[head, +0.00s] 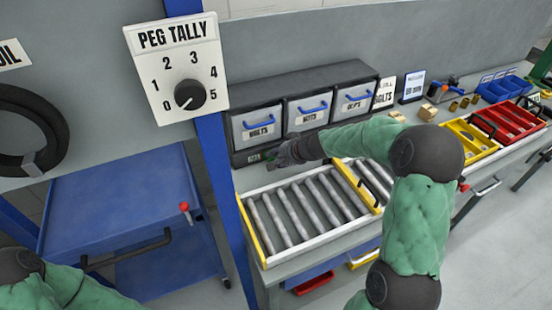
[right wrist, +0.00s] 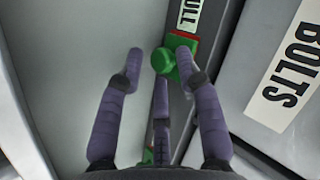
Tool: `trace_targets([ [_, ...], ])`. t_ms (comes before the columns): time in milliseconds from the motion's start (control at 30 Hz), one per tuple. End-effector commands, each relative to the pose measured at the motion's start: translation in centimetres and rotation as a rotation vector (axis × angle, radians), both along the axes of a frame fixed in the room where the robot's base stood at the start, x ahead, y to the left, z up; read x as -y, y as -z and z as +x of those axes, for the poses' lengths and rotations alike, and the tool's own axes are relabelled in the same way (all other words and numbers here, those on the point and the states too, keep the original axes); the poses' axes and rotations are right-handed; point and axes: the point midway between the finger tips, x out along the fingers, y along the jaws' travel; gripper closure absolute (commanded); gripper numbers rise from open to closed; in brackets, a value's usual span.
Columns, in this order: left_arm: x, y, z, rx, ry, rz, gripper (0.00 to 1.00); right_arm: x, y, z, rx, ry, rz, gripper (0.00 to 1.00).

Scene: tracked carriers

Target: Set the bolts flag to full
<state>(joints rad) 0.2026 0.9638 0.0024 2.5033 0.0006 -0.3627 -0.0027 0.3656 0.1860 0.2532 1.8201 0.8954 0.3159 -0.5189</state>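The bolts drawer (head: 258,128) is the leftmost of three grey drawers with blue handles; its BOLTS label (right wrist: 296,60) shows large in the right wrist view. Beside it there, a green flag piece with a round green knob (right wrist: 163,61) sits on a dark strip, next to letters reading "ULL". A little red shows at the flag's edge. In the head view my right gripper (head: 283,157) is at the strip below the drawers and hides most of the flag. In the right wrist view its purple fingers (right wrist: 160,72) are spread, with the knob between their tips. My left gripper is out of view.
A roller tray (head: 248,215) with yellow end bars lies in front of the drawers. Yellow and red bins (head: 470,140) stand at the right. The PEG TALLY dial (head: 190,95) hangs at the left, above a blue cart (head: 120,200).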

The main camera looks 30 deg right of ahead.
Motion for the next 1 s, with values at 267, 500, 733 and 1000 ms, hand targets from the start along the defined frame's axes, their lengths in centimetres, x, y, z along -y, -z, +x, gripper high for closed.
trace_targets([
  [267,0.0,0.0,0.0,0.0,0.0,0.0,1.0,1.3,-3.1,-2.7,0.005,0.003,-0.003,0.65],
  [500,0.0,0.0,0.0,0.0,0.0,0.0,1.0,2.5,-6.2,-5.8,0.002,0.004,-0.003,0.65],
  [733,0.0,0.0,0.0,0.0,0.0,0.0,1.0,3.1,-7.9,-7.5,0.0,0.002,-0.001,0.65],
  [1000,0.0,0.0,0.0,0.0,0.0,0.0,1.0,3.2,-8.2,-7.8,-0.001,0.003,0.0,0.65],
])
